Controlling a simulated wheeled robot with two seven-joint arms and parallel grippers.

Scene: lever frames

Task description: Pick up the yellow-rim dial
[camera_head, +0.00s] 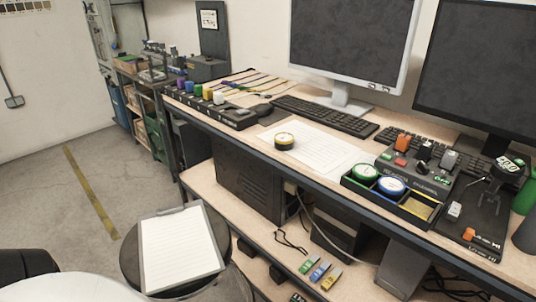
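The yellow-rim dial (285,141) is a round gauge with a pale face and a dark and yellow side. It lies face up on white paper sheets (326,150) on the desk, near the desk's front edge. To its right stands a black tray (398,207) with a green-rim dial (365,173) and a blue-rim dial (391,186) in it. The tray's right compartment (420,206) has a yellow floor and is empty. Neither of my grippers is in view.
A black keyboard (325,113) and monitor (349,45) are behind the dial. A black panel with coloured knobs (210,108) is to the left. A lever panel (425,160) stands behind the tray. A stool holds a clipboard (180,249) in front of the desk.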

